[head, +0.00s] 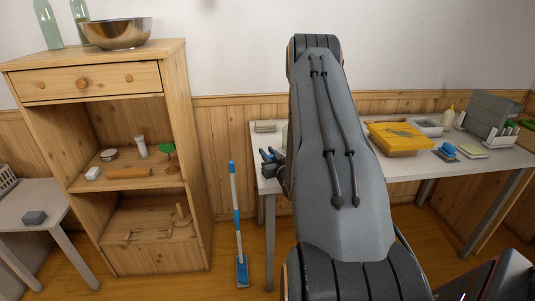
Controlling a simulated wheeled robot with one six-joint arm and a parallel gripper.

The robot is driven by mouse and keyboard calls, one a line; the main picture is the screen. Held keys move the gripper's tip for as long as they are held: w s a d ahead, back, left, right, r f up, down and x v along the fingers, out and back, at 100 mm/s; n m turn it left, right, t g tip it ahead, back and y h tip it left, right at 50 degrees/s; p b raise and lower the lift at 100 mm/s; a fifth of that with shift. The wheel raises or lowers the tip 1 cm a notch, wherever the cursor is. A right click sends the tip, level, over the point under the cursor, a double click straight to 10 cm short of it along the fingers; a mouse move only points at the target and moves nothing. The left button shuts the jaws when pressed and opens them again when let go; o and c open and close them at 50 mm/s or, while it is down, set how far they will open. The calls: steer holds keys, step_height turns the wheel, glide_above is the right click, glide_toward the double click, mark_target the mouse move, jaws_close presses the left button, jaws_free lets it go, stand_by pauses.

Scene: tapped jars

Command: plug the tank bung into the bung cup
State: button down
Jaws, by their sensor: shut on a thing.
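My gripper (268,157) shows as a small dark shape at the left edge of my raised arm, over the left end of the white table (265,184). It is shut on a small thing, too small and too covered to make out. A sliver of a pale greenish thing (285,137), perhaps a glass jar, shows just behind it, mostly hidden by my arm. I cannot pick out the tank bung or the bung cup; my arm covers much of the table's left half.
A yellow box (397,137), a grey tray (427,127) and a grey rack (490,115) stand on the table's right part. A wooden cabinet (186,150) stands at left. A blue-and-white mop (237,220) stands between cabinet and table.

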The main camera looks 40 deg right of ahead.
mark_target(272, 157)
steer(key=shift+f, duration=0.1)
steer(key=c, duration=1.2)
jaws_free()
steer(key=shift+o, duration=0.2)
steer(key=shift+p+v, duration=0.35)
steer(key=shift+v, duration=0.55)
steer(key=shift+s+a, duration=0.1)
steer(key=shift+s, duration=0.2)
steer(key=shift+p+v, duration=0.6)
steer(key=shift+v, duration=0.45)
steer(key=shift+s, duration=0.1)
steer(key=shift+b+v, duration=1.05)
steer(key=shift+v, duration=2.75)
